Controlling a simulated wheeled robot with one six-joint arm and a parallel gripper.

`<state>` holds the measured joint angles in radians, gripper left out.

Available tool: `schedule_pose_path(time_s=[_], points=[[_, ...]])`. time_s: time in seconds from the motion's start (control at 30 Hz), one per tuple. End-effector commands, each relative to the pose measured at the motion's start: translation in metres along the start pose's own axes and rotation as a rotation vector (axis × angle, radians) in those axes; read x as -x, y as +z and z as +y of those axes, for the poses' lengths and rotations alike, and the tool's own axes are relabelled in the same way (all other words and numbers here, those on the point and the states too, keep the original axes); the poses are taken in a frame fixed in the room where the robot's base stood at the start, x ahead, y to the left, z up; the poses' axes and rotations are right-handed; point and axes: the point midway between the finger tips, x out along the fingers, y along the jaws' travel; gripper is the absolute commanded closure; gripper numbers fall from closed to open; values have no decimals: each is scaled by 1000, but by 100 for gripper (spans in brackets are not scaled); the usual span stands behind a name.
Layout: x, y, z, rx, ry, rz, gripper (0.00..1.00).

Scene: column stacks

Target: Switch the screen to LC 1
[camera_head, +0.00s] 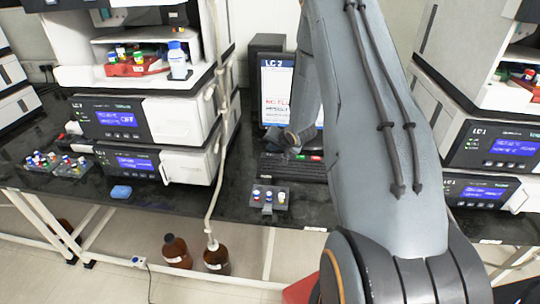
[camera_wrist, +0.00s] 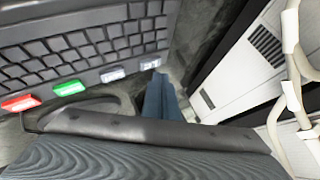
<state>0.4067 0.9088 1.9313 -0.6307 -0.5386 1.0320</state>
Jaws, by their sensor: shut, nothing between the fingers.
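The screen (camera_head: 276,85) stands behind the bench's keyboard, partly hidden by my arm. Its header reads "LC" with a digit too small to be sure of, with red text below. The dark keyboard (camera_head: 285,168) lies in front of it. In the wrist view, a red button (camera_wrist: 20,102), a green button (camera_wrist: 69,88) and two pale labelled buttons, one left (camera_wrist: 112,75) and one right (camera_wrist: 150,64), line the keyboard's edge. My gripper (camera_wrist: 157,80) is shut and empty, its tip close to the right pale button. I cannot tell whether it touches.
Instrument stacks stand left (camera_head: 190,118) and right (camera_head: 490,150), with lit displays. A small vial rack (camera_head: 268,205) sits in front of the keyboard. A blue sponge-like block (camera_head: 121,191) lies on the bench at left. A pale tube (camera_head: 219,160) hangs down to brown bottles on the floor.

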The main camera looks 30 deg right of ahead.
Motion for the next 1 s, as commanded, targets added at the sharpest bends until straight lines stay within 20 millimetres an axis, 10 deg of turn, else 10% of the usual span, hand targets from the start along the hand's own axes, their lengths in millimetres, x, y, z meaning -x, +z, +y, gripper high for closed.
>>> schedule_pose_path(time_s=[1.0], points=[[-6, 4, 5, 0, 0, 1, 100]])
